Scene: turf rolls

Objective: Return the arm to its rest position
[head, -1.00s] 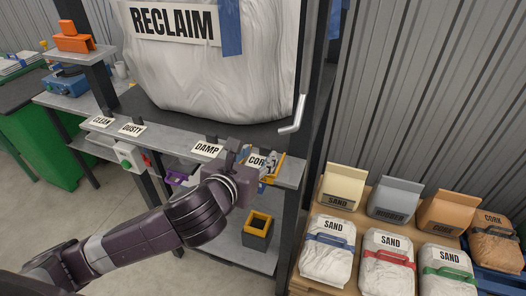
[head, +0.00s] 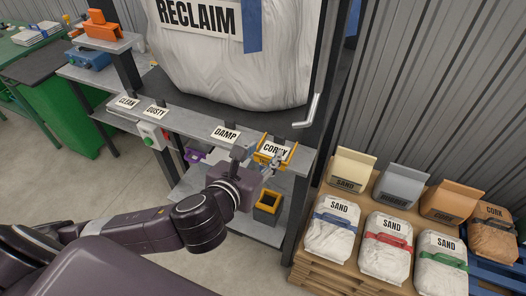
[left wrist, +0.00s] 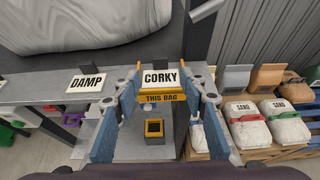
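My left arm reaches from the lower left to the shelf in the head view. Its gripper (head: 268,168) is just in front of and below the CORKY label (head: 275,151). In the left wrist view the two blue-padded fingers are spread wide, with nothing held between them (left wrist: 163,112). A yellow tag reading THIS BAG (left wrist: 160,97) is beyond the fingers, under the CORKY label; its yellow also shows in the head view (head: 264,158). My right gripper is in neither view.
The shelf edge carries a DAMP label (head: 226,134) beside the gripper. A yellow-rimmed bin (head: 267,208) stands on the lower shelf. A large RECLAIM bag (head: 235,60) hangs above. Sand bags (head: 331,238) sit on a pallet at right. Open floor lies at lower left.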

